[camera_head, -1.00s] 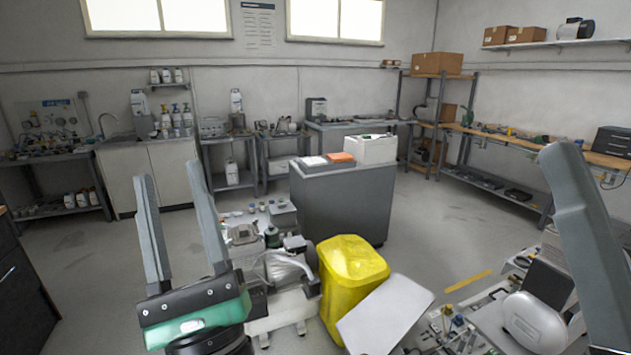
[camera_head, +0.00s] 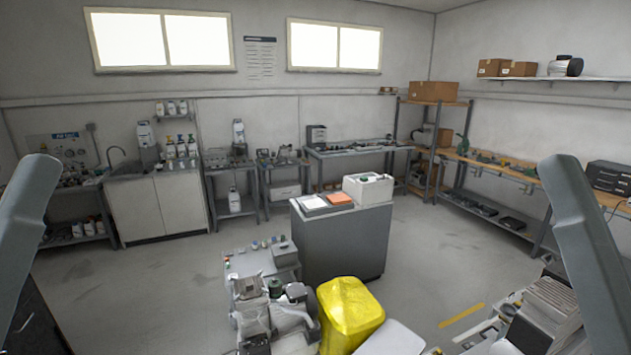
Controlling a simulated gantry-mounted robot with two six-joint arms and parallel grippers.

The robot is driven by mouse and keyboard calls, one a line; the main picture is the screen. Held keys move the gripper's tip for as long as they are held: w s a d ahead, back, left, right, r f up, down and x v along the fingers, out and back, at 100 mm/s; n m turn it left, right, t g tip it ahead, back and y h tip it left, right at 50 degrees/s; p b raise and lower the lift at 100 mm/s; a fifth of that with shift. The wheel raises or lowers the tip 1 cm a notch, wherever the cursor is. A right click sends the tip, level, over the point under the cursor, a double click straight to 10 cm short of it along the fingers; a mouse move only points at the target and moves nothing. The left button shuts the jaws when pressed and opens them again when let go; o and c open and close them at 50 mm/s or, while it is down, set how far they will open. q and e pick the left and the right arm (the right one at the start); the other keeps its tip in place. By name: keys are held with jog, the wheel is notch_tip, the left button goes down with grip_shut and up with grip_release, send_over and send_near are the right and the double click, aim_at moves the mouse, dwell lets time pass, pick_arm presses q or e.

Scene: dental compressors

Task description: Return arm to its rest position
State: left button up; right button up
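One grey finger of my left gripper (camera_head: 24,215) stands at the left edge, its tip up beside the sink counter in the picture. One grey finger of my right gripper (camera_head: 578,225) stands at the right edge, tip up, in front of the wooden bench. The other fingers and both wrists lie outside the picture, so I cannot see whether either gripper is open.
A compressor unit (camera_head: 268,312) and a yellow bin (camera_head: 349,312) are low in the middle. A grey cabinet (camera_head: 342,242) with a white box (camera_head: 368,189) stands behind them. The dark cabinet (camera_head: 30,315) is at the lower left. Open floor (camera_head: 150,285) lies between.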

pick_arm(q)
notch_tip(320, 180, up, 18)
jog(key=p, duration=1.4)
jog(key=shift+r+h, duration=0.15)
jog(key=shift+h, duration=0.15)
pick_arm(e)
notch_tip(320, 180, up, 18)
jog(key=shift+r, duration=0.15)
